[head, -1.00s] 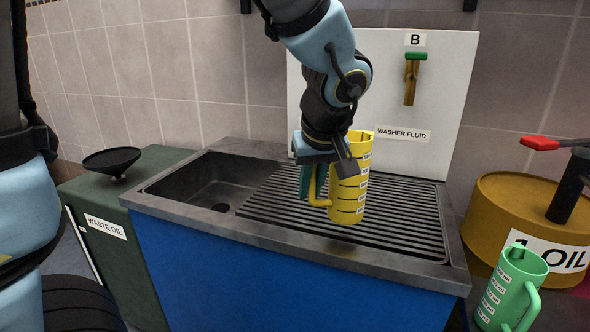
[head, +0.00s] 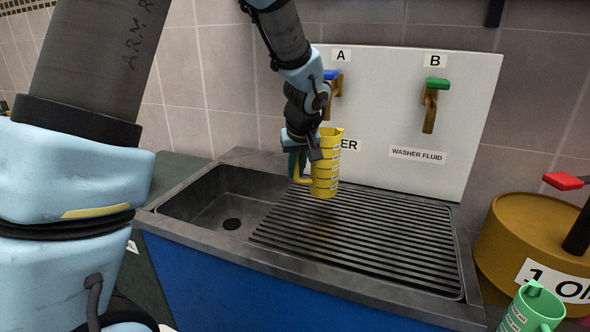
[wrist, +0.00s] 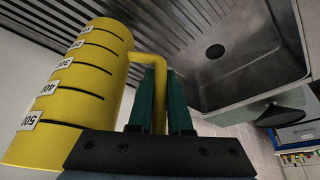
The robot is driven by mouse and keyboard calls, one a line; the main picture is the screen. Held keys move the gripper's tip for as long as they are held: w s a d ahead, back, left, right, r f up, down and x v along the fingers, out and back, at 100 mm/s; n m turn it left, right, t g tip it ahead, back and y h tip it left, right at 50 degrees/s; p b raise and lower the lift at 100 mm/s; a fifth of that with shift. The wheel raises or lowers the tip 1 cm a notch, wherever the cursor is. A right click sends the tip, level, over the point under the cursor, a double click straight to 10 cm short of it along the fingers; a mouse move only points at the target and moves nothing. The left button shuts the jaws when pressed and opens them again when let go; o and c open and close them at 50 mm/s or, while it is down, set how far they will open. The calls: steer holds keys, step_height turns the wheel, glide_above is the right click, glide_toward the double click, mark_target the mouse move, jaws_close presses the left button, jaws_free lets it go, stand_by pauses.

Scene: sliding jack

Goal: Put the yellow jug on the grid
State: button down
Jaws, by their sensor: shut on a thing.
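The yellow jug (head: 327,165) with black marks and white labels is upright in the head view. My gripper (head: 301,165) is shut on its handle, on the jug's left side. The wrist view shows the jug (wrist: 88,85) and the handle between the green fingers (wrist: 160,98). The jug hangs above the grid (head: 370,245), a dark ribbed drainer at the right of the sink; a soft shadow lies on the ribs below it. I cannot tell the exact gap.
The sink basin (head: 232,205) is empty, left of the grid. Behind stands a white panel (head: 385,80) with blue tap A (head: 333,76) and green tap B (head: 436,85). At right are an oil drum (head: 515,235) and a green jug (head: 533,310). The grid is otherwise bare.

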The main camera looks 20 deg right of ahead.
steer(key=shift+p+x, duration=0.6)
steer(key=shift+x, duration=1.25)
steer(key=shift+s+f, duration=0.1)
steer(key=shift+f, duration=0.15)
steer(key=c, duration=0.8)
jaws_free()
steer(key=shift+c, duration=0.2)
steer(key=shift+r, duration=0.15)
